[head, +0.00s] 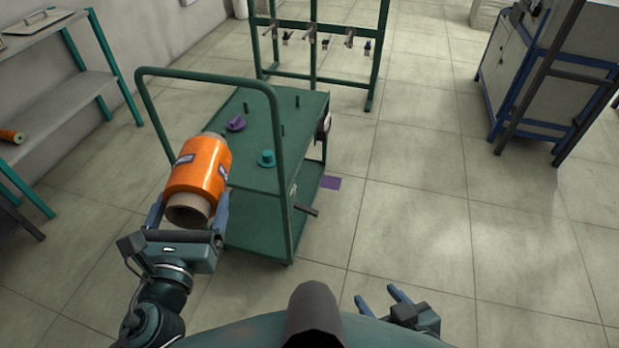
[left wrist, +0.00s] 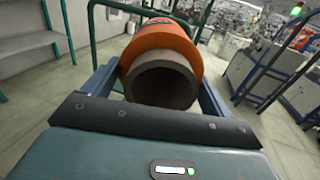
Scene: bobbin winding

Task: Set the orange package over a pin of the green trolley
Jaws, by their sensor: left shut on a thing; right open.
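The orange package (head: 198,172) is a large wound spool on a grey-brown tube. My left gripper (head: 187,212) is shut on it and holds it tilted, in front of the green trolley's near left side. In the left wrist view the package (left wrist: 162,52) sits between the fingers of the left gripper (left wrist: 160,90), its hollow tube end facing the camera. The green trolley (head: 250,178) has a flat top with several upright pins; one bare pin (head: 246,108) shows near the far edge. The package hides part of the top. My right gripper (head: 385,302) is open and empty at the bottom.
The trolley's tall handle (head: 275,110) rises at its near end. A purple object (head: 236,123) and a teal hat-shaped object (head: 266,158) lie on the top. A shelf (head: 60,105) stands left, a green rack (head: 320,40) behind.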

